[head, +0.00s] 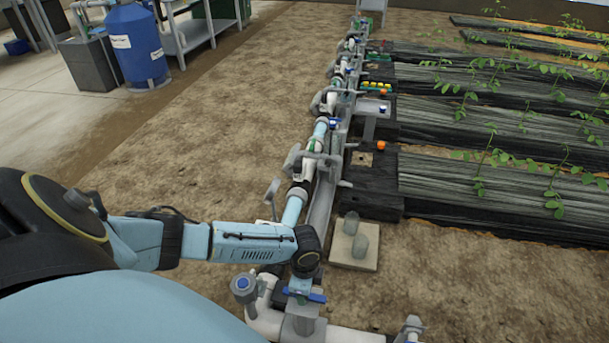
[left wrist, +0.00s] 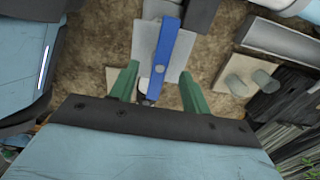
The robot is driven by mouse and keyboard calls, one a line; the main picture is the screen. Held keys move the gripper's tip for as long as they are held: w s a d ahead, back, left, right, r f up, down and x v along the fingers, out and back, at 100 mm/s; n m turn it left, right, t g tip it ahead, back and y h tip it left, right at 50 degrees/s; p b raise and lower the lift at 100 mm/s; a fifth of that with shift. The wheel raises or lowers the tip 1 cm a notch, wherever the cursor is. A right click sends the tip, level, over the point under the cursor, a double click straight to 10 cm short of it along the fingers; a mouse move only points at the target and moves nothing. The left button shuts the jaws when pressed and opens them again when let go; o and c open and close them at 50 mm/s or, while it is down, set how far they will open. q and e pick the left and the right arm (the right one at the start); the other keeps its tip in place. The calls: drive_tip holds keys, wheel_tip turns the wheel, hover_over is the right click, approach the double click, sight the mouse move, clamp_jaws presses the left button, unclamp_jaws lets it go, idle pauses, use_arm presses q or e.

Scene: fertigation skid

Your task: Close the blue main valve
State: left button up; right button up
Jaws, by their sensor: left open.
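The blue main valve shows as a flat blue lever (head: 317,297) on the grey and white pipework at the bottom of the head view. In the left wrist view the blue lever (left wrist: 163,50) runs upright through the picture's middle. My left gripper (left wrist: 158,70) is open, with one green finger on each side of the lever's near end. In the head view my wrist hides the fingers and part of the lever. My right gripper is in neither view.
A capped pipe fitting (head: 243,287) stands left of the valve. A pale block with two grey posts (head: 355,257) sits to the right. The pipe line with more valves (head: 312,160) runs away beside planting beds (head: 490,180). Bare soil (head: 190,140) lies left.

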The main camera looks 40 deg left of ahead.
use_arm(q)
drive_tip(key=shift+f+b, duration=1.45)
drive_tip(key=shift+f, duration=0.85)
drive_tip(key=shift+c, duration=0.4)
